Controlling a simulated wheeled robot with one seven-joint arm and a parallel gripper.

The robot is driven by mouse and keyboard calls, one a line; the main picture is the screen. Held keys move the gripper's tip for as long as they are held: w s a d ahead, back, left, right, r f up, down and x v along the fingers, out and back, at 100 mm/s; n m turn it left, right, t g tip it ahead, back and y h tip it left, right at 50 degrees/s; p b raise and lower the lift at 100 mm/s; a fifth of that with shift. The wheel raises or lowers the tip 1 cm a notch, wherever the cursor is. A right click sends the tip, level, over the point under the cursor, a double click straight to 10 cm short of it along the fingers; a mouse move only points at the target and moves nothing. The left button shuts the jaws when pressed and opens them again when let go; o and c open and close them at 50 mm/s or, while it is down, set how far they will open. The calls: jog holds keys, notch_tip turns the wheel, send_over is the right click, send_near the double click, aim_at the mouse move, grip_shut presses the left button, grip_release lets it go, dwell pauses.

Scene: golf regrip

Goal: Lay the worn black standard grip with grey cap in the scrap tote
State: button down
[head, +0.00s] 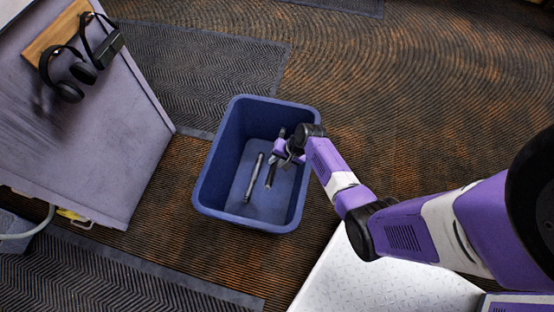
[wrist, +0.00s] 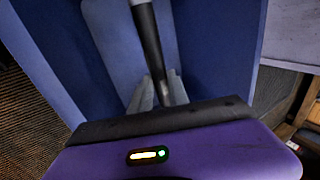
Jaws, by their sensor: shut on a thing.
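The scrap tote (head: 206,190) is a deep blue open bin on the floor, in the middle of the head view. My gripper (head: 281,160) is inside its mouth, towards the right wall. It is shut on a black grip (head: 271,173), which slants steeply across the picture over the tote's inside. In the wrist view my gripper (wrist: 156,95) pinches the same black grip (wrist: 150,42), with a light grey end at the top edge. Whether the held grip touches the tote floor I cannot tell.
A grey cabinet (head: 90,120) stands left of the tote, with black headphones (head: 68,75) on a wooden hanger. A white tread-plate surface (head: 370,280) is at the bottom. Patterned carpet (head: 400,80) behind and right of the tote is clear.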

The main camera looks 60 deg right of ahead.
notch_tip(320, 180, down, 8)
jog(key=b, duration=0.6)
jog(key=shift+f, duration=0.2)
jog(key=c, duration=1.2)
grip_release()
jog(key=shift+o, duration=0.2)
jog(key=shift+r, duration=0.15)
jog(key=p+v, duration=0.4)
jog(key=v, duration=0.3)
jog(key=shift+r, duration=0.3)
jog(key=shift+s+d, duration=0.1)
